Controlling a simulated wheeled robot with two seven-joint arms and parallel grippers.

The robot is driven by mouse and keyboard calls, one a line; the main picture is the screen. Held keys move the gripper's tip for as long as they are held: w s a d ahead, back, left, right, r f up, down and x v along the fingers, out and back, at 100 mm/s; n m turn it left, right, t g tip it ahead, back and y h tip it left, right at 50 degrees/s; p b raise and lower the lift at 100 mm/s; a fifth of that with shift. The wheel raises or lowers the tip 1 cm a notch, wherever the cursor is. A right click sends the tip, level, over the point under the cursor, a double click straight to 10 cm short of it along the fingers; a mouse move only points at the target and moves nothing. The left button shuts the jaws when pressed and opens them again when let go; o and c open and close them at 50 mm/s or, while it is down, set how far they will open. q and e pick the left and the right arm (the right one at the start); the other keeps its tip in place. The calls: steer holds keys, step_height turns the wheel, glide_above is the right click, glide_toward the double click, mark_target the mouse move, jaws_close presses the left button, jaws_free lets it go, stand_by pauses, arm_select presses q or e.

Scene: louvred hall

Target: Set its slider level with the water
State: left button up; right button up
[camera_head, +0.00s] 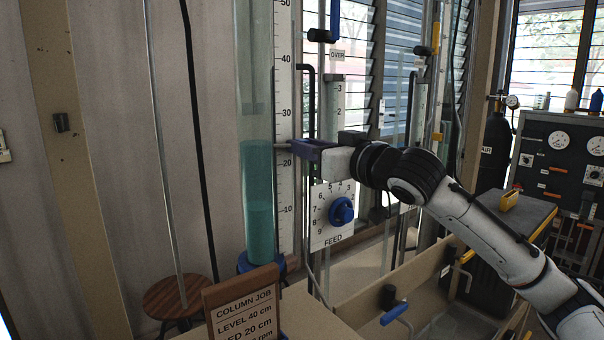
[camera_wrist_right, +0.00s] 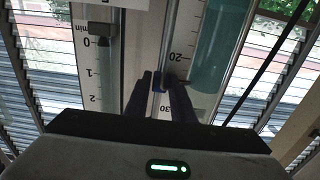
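The clear column holds teal water (camera_head: 259,185), whose surface shows between the 20 and 30 marks of the white scale (camera_head: 284,85) beside it. The slider is on the rod by the scale, its thin dark pointer (camera_head: 283,145) reaching toward the column. My right gripper (camera_head: 305,149) is at the slider, hiding most of it. The upside-down right wrist view shows the slider (camera_wrist_right: 160,84) between my right fingertips (camera_wrist_right: 160,92), seemingly held. The water (camera_wrist_right: 212,55) ends slightly past the pointer there, so the pointer looks a little below the surface. My left gripper is not in view.
A FEED dial with a blue knob (camera_head: 341,211) hangs below my right gripper. A COLUMN JOB sign (camera_head: 243,312) stands in front, reading LEVEL 40 cm. A second scale tube (camera_head: 337,110) stands right of the column. A wooden stool (camera_head: 178,297) is at lower left.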

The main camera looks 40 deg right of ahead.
steer(key=shift+o, duration=1.4)
steer(key=s+b, duration=0.3)
steer(key=s, duration=0.4)
steer(key=shift+a+b, duration=0.3)
steer(key=shift+a, duration=0.1)
steer(key=shift+s, duration=0.1)
